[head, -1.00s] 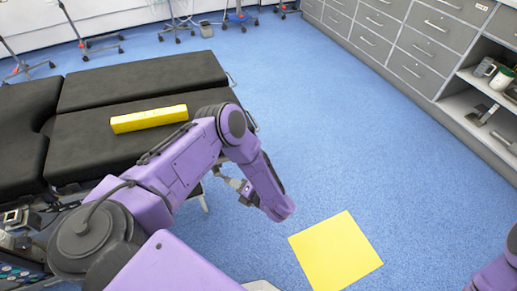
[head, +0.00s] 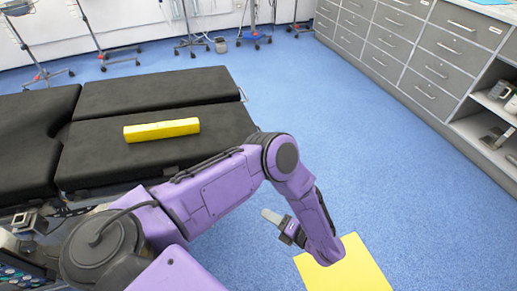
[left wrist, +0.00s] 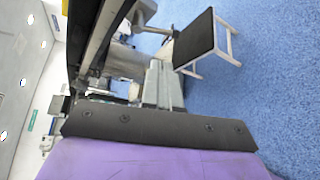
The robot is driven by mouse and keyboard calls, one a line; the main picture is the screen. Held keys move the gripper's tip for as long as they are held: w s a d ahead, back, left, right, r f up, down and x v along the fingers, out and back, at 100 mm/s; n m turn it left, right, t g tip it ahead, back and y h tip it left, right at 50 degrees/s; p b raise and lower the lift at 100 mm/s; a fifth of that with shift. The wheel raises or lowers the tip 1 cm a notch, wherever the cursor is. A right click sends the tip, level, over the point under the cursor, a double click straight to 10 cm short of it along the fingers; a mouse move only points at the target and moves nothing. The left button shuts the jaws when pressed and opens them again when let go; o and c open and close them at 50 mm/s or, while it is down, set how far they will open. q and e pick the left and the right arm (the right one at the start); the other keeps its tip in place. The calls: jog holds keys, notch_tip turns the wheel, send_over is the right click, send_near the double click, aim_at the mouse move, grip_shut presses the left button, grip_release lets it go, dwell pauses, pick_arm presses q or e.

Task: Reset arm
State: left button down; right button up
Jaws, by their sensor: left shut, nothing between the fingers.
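My left arm (head: 215,195) is purple and reaches in from the lower left in the head view. Its forearm bends down past the table's right end. My left gripper (head: 268,214) is a small grey tip pointing left, over the blue floor. It is shut and empty, apart from any object. In the left wrist view my gripper's grey fingers (left wrist: 160,88) show near the middle, beyond a dark bracket. My right gripper is not in the frames.
A black padded operating table (head: 150,92) stands at left, with a yellow block (head: 162,130) lying on it. A yellow square (head: 345,272) lies on the floor, partly behind my arm. Grey drawer cabinets (head: 405,50) line the right. A black-topped step stool (left wrist: 195,40) shows in the left wrist view.

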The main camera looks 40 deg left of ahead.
pick_arm(q)
jog(key=shift+d, duration=0.3)
dwell(0.4)
notch_tip(320, 180, down, 6)
jog(key=s+m+t+h+p, duration=0.3)
jog(key=m+t+h, duration=0.6)
jog(key=m, duration=1.5)
jog(key=s+a+r+m+g+h+p, duration=0.1)
jog(key=s+a+r+m+g+p, duration=0.2)
jog(key=s, duration=0.4)
jog(key=s+a+r+m+g+h+p, duration=0.2)
jog(key=s+a+r+m+p, duration=0.1)
jog(key=s+a+r+m, duration=0.1)
jog(key=shift+s+a+r+m+g, duration=0.4)
jog(key=shift+s+a+m, duration=0.5)
jog(key=shift+s+a, duration=0.55)
